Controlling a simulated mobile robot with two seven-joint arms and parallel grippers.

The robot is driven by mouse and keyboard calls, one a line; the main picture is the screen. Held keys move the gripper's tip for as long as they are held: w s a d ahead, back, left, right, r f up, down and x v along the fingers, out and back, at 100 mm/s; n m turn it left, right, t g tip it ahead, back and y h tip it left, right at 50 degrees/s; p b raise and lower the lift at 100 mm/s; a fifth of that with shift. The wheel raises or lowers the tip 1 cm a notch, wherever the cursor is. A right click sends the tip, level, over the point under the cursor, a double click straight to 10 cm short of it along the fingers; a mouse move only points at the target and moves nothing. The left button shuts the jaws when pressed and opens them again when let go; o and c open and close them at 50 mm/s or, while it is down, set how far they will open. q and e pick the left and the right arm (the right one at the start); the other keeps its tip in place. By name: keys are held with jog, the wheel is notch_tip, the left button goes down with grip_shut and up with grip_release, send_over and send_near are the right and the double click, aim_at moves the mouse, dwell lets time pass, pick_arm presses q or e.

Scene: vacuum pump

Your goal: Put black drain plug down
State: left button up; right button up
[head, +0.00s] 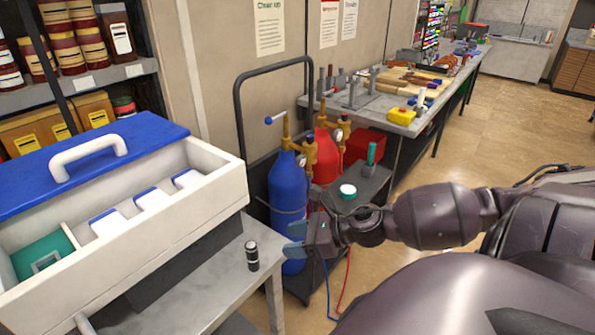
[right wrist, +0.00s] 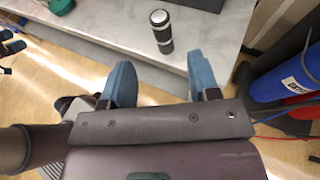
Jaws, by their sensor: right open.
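The black drain plug (head: 252,255), a small black cylinder with silver bands, stands upright on the grey table (head: 215,285) near its right edge. In the right wrist view the plug (right wrist: 163,38) stands on the tabletop beyond my fingertips, apart from them. My right gripper (head: 287,240) is just right of the table edge in the head view, with its blue fingers spread and nothing between them. In the right wrist view the open fingers (right wrist: 161,78) point toward the plug. My left gripper is not clearly seen.
A white toolbox (head: 215,190) with a blue lid (head: 35,180) and compartments fills the table's left. Blue (head: 287,195) and red (head: 325,160) gas cylinders on a cart stand close behind my right gripper. A cluttered workbench (head: 400,125) is farther back. Tabletop around the plug is clear.

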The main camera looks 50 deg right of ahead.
jog(key=shift+s+d, duration=0.1)
jog(key=shift+s, duration=0.1)
jog(key=s+a+f+n+h, duration=0.4)
jog(key=f+n, duration=0.4)
jog(key=n, duration=0.7)
jog(key=s+a+f+n+h, duration=0.3)
jog(key=a+f+n, duration=0.3)
jog(key=n, duration=0.9)
notch_tip(320, 180, down, 4)
jog(key=shift+s+a+r+h, duration=0.2)
jog(key=shift+s+a+h, duration=0.2)
jog(key=shift+s, duration=0.15)
